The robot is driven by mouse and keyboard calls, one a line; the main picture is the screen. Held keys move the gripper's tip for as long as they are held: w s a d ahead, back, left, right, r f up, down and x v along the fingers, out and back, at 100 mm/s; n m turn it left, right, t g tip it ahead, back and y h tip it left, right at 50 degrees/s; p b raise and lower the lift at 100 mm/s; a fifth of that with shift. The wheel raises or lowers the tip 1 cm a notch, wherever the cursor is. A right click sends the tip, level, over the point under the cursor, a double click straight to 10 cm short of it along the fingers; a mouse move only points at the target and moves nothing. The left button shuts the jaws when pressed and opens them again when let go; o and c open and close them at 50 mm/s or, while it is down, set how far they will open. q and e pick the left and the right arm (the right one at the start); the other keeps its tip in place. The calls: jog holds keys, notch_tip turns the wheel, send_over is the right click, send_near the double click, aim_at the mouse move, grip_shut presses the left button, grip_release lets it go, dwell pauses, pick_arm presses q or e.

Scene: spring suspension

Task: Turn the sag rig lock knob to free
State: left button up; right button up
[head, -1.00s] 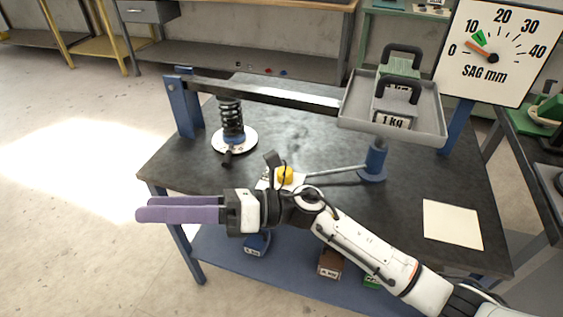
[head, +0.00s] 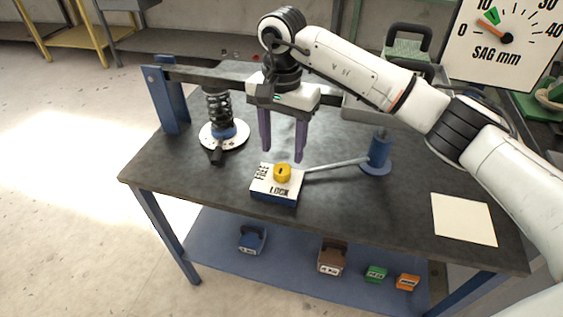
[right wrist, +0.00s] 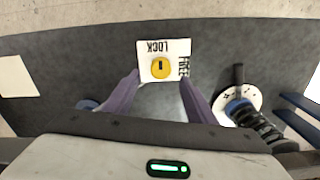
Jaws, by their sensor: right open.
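The yellow lock knob (head: 282,172) sits on a white-topped blue box (head: 274,197) on the dark table. LOCK is printed along the box's front edge and FREE along its left edge. In the right wrist view the knob (right wrist: 161,70) has a dark mark that points toward LOCK. My right gripper (head: 282,155) is open, with its purple fingers pointing down above and slightly behind the knob. In the wrist view the fingers (right wrist: 160,82) lie on either side of the knob, apart from it. My left gripper is not in view.
A black spring (head: 218,108) stands on a white disc at left, under a beam. A grey rod runs from the box to a blue post (head: 379,152). The weight tray is partly hidden behind my arm. The gauge (head: 506,38) needle points between 0 and 10. A blank card (head: 463,219) lies at right.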

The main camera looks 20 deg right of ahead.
aim_at(282, 168)
notch_tip(282, 168, down, 5)
jog(key=shift+a+r, duration=0.1)
jog(key=shift+r, duration=0.1)
jog(key=shift+f, duration=0.8)
jog(key=c, duration=1)
jog(key=shift+c, duration=0.2)
